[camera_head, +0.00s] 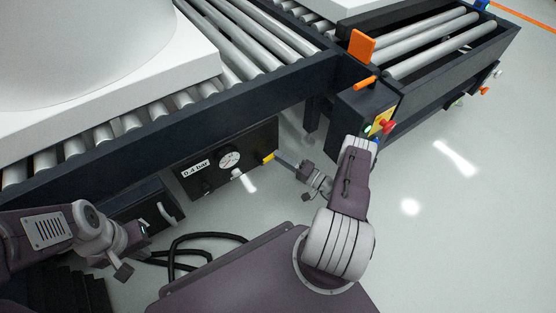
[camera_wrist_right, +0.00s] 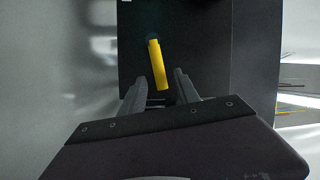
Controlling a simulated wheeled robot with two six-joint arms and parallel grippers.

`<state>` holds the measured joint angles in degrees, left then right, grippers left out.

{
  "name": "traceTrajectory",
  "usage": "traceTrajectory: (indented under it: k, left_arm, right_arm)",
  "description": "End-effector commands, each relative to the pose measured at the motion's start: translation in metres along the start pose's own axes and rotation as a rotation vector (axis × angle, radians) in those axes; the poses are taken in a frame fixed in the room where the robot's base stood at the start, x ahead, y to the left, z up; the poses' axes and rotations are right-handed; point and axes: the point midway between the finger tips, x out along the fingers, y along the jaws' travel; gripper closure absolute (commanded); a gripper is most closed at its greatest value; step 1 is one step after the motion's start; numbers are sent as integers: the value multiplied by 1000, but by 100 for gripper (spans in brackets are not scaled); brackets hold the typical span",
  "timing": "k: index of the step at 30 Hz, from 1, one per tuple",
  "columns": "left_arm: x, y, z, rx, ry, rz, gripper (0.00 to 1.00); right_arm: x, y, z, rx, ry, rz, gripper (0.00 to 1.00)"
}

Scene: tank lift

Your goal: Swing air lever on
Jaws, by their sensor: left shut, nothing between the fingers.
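The air lever (camera_head: 268,157) is a short yellow handle on the front of the dark panel (camera_head: 215,172) under the conveyor. In the right wrist view the yellow lever (camera_wrist_right: 158,66) stands out from the dark panel, slightly tilted. My right gripper (camera_head: 281,157) is right at the lever; in its wrist view the fingers (camera_wrist_right: 160,84) are apart, with the lever's near end between them and gaps visible on both sides. My left gripper (camera_head: 143,228) is shut and empty at the lower left, near a dark box with a light handle.
The panel also carries a round gauge (camera_head: 229,157) and a "0.4 bar" label (camera_head: 195,169). A control box (camera_head: 367,110) with a red button stands to the right. Black hoses (camera_head: 205,238) lie below the panel. A large white tank (camera_head: 95,45) sits on the rollers.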

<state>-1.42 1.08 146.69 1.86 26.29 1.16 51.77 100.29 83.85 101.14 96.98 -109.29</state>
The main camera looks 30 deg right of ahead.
Motion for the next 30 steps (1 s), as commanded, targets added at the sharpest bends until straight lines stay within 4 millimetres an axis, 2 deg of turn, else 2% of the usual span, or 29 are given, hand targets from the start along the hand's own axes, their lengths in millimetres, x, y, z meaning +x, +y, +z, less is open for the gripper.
traceTrajectory:
  k: [1,4,11,14,15,16,30]
  left_arm:
    - [6,0,1,0,0,0,100]
    - [8,0,1,0,0,0,100]
    - [7,0,1,0,0,0,100]
    - [7,0,1,0,0,0,100]
    - [7,0,1,0,0,0,100]
    - [7,0,1,0,0,0,100]
    - [7,0,1,0,0,0,100]
  right_arm:
    - [6,3,1,-1,-2,-1,62]
    - [12,1,1,0,-1,0,62]
    - [13,-1,0,1,1,0,62]
    - [13,-1,0,1,1,0,87]
    - [13,-1,0,1,0,0,98]
    - [13,-1,0,1,0,0,100]
    - [12,0,0,1,0,0,100]
